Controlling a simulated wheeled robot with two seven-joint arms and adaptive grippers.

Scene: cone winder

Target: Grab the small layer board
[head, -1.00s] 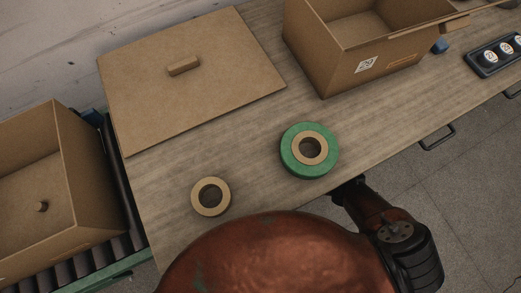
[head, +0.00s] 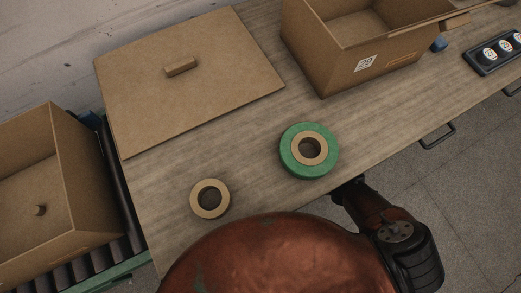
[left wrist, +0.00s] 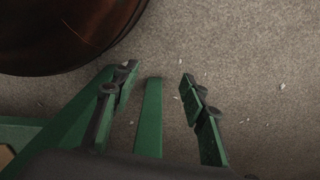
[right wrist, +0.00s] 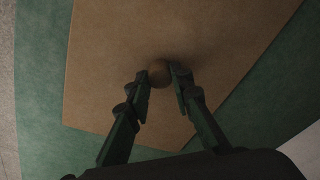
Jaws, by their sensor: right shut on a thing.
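In the right wrist view a brown board (right wrist: 190,35) with a small round knob (right wrist: 158,73) lies over a green surface; I take it to be the small layer board. My right gripper (right wrist: 160,76) has its fingertips shut on the knob, one on each side. I cannot tell whether the board is lifted. My left gripper (left wrist: 158,75) is open and empty above the grey floor. Neither gripper's fingers can be made out in the head view. A larger board (head: 220,95) with a block handle lies flat on the table.
The wooden table (head: 170,230) holds a green-wrapped ring (head: 291,160), a plain cardboard ring (head: 197,200) and an open carton (head: 375,68). A button panel (head: 489,58) is at the right. At the left, an open box (head: 88,185) with a knob inside stands on a roller conveyor (head: 100,268).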

